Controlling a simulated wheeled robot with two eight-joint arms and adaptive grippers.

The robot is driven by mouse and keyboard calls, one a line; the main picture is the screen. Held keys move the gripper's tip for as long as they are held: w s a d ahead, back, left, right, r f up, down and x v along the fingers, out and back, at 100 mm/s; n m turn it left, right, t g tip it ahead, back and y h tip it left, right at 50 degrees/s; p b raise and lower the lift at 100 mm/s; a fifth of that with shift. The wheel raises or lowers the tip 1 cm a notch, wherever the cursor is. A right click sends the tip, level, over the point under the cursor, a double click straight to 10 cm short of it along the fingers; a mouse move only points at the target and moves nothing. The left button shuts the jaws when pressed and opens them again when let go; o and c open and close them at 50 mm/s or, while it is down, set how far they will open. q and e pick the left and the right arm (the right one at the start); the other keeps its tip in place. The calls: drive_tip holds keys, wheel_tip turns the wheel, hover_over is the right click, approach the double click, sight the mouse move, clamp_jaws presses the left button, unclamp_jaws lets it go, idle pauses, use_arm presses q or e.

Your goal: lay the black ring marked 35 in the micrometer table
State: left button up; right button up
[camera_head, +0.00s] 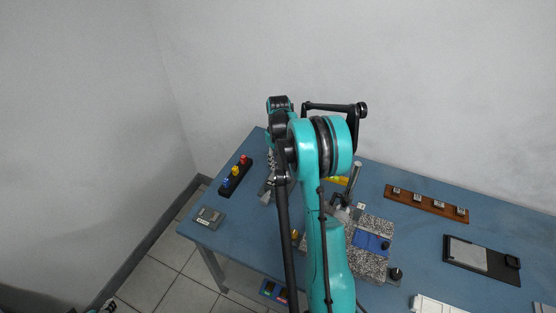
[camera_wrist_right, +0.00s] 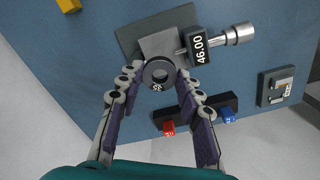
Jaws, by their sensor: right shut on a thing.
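A black ring (camera_wrist_right: 159,71) with pale marking on its near side is held between the fingertips of my right gripper (camera_wrist_right: 159,79) in the right wrist view. The marking is small and hard to read. The micrometer table (camera_wrist_right: 127,40) lies just beyond the ring, a grey plate and block with a black display reading 46.00 and a silver barrel. The ring overlaps the block's near edge in this view; I cannot tell whether they touch. In the head view my right arm hides the gripper, the ring and most of the micrometer table.
A black rack (camera_head: 234,179) with red, yellow and blue pieces and a grey box (camera_head: 209,217) stand at the left. A speckled slab (camera_head: 378,224) carries a blue item (camera_head: 371,242). A brown rack (camera_head: 427,205) and black tray (camera_head: 497,265) lie at the right.

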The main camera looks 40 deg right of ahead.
sight(279, 178)
drive_tip(key=shift+s, duration=0.1)
drive_tip(key=shift+f, duration=0.15)
drive_tip(key=shift+a+f+b, duration=0.1)
drive_tip(key=shift+f+b, duration=2.05)
drive_tip(key=shift+f, duration=0.5)
drive_tip(key=o, duration=0.9)
drive_tip(key=shift+o, duration=1.3)
drive_tip(key=shift+c, duration=0.6)
